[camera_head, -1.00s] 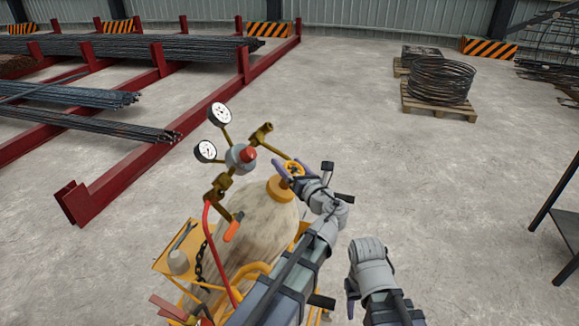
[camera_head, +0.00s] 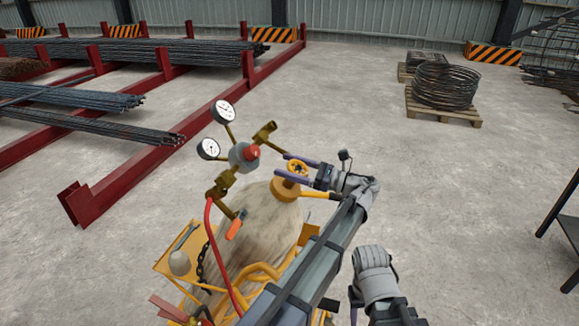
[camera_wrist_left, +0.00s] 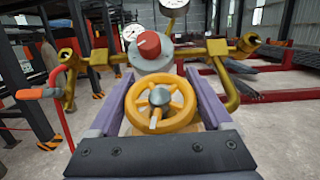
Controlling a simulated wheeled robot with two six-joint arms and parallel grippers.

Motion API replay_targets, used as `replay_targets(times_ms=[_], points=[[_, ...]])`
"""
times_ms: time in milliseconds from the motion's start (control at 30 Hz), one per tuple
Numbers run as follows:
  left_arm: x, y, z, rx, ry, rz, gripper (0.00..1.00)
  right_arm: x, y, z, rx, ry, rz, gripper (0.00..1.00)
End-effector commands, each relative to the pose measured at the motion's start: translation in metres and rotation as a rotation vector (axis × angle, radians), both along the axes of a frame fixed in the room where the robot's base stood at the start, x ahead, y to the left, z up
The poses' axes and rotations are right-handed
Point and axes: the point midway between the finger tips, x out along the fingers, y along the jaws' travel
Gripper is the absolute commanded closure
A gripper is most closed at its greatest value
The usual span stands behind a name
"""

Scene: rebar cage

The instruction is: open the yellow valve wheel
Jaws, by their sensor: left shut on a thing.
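The yellow valve wheel (camera_head: 297,166) sits on top of the tall dusty cylinder (camera_head: 262,225), above its orange-brown collar. In the left wrist view the wheel (camera_wrist_left: 160,106) faces me, with a grey hub and spokes. My left gripper (camera_head: 294,168) reaches in from the right side of the wheel, and its two purple fingers are shut on the rim from opposite sides. The fingers also flank the wheel in the left wrist view (camera_wrist_left: 158,118). My right gripper (camera_head: 354,300) hangs low, right of the cylinder, away from the wheel; its fingertips are mostly hidden.
A brass regulator with a red knob (camera_head: 252,152) and two gauges (camera_head: 223,112) stands close left of the wheel. A red hose (camera_head: 211,235) runs down the yellow cart (camera_head: 178,250). Red racks with rebar are behind left; a wire coil (camera_head: 445,85) lies on a pallet. Middle floor is clear.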

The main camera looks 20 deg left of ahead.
Motion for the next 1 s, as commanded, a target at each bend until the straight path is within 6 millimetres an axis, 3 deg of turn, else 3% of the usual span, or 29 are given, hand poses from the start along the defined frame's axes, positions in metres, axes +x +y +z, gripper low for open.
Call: replay_targets(times_ms=[400,967,1000], points=[[-0.0019,-0.0005,0.0013,0.005,-0.073,0.148,0.72,0.0000,0.0000,0.0015,0.000,0.000,0.000,0.50],[-0.0037,-0.0004,0.0007,0.003,-0.083,0.168,0.72,0.0000,0.0000,0.0015,0.000,0.000,0.000,0.50],[-0.0037,-0.0004,0.0006,0.002,-0.083,0.168,0.12,0.0000,0.0000,0.0014,0.000,0.000,0.000,0.50]])
